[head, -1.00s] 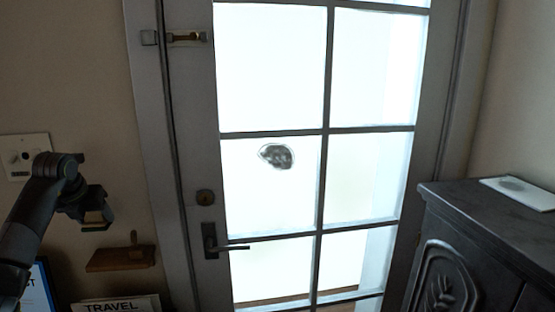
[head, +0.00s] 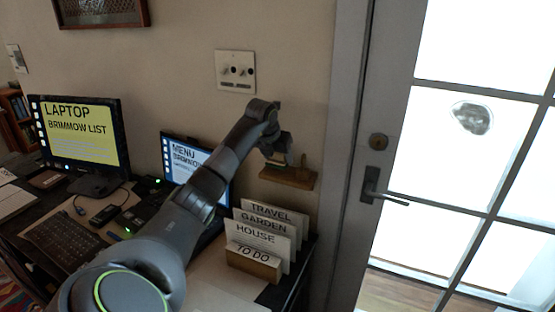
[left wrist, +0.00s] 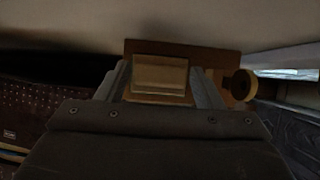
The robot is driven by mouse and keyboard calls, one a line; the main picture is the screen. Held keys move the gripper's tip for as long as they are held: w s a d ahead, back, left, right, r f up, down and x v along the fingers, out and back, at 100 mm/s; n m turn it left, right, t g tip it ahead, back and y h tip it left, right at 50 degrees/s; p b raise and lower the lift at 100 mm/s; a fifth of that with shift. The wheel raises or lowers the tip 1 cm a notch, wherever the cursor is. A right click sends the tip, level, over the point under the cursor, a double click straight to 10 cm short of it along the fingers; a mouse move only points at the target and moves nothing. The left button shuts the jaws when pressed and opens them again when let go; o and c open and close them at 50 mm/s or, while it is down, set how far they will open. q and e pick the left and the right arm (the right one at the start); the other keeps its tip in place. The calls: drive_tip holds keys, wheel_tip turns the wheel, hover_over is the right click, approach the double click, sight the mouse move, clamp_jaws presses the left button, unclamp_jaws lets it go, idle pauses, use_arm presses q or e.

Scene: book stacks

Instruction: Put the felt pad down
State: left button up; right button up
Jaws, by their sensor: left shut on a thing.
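My left gripper (head: 280,156) is in the middle of the head view, close to the wall and just above a small wooden wall shelf (head: 288,178). In the left wrist view its fingers (left wrist: 160,82) are shut on a small tan-brown block with a pale greenish lower edge, which I take as the felt pad (left wrist: 160,74). In the head view the pad is mostly hidden by the gripper. The wooden shelf (left wrist: 222,50) with a round knob (left wrist: 243,85) shows behind the pad in the wrist view. I cannot tell whether pad and shelf touch. My right gripper is not in view.
Below the shelf, a desk holds a card holder (head: 253,264) with upright cards, a laptop screen (head: 78,135), a second screen (head: 195,160) and a keyboard (head: 65,238). A wall plate (head: 236,71) is above the gripper. A glazed door with a handle (head: 383,192) stands at right.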

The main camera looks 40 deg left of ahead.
use_arm(q)
wheel_tip(320, 180, down, 2)
drive_tip(key=shift+a, duration=0.1)
drive_tip(key=shift+f, duration=0.1)
drive_tip(key=shift+f, duration=0.15)
drive_tip(key=o, duration=1.1)
drive_tip(key=shift+c, duration=0.2)
drive_tip(key=shift+r, duration=0.4)
drive_tip(key=b+v, duration=0.2)
drive_tip(key=v, duration=0.9)
drive_tip(key=shift+s+r, duration=0.2)
drive_tip(key=shift+r, duration=0.1)
